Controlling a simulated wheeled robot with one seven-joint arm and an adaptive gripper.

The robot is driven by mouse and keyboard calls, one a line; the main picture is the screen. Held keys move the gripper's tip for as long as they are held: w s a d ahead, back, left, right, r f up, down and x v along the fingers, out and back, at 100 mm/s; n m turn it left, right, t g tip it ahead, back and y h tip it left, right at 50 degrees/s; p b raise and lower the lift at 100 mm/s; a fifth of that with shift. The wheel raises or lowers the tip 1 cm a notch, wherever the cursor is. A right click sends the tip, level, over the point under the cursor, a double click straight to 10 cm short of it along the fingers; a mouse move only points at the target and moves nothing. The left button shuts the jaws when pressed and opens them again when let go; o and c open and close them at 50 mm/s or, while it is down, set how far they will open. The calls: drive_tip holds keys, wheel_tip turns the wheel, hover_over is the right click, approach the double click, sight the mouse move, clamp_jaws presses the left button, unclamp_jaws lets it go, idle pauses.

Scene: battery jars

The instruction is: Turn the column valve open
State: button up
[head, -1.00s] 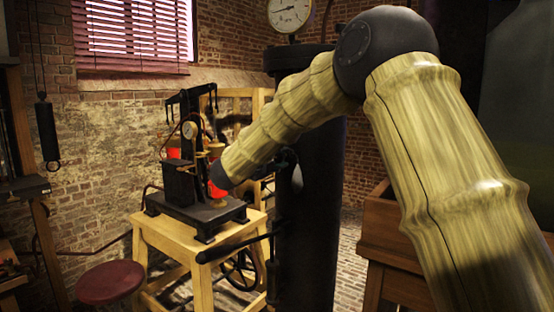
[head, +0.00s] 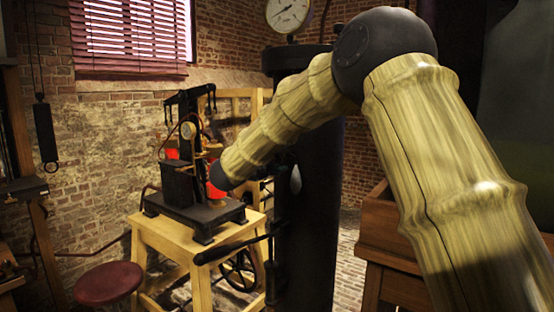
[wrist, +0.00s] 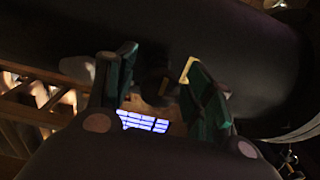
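The column (head: 315,215) is a dark upright cylinder right of the middle in the head view. It also fills much of the wrist view as a dark curved surface (wrist: 255,60). A small dark knob-like part (wrist: 158,84), which seems to be the valve, stands out from it. My gripper (wrist: 160,66) has its two green fingers apart, one on each side of this part. I see no clear contact in the dim light. A pale drop-shaped part (head: 295,180) shows against the column.
A round gauge (head: 289,14) sits on top of the column. A wooden table (head: 190,245) with a black apparatus (head: 185,180) stands at left. A red stool (head: 108,283) is in front of it, and a wooden cabinet (head: 390,235) stands at right, close to my arm.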

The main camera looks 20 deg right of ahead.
drive_tip(key=shift+s+a, duration=0.1)
drive_tip(key=v, duration=1.2)
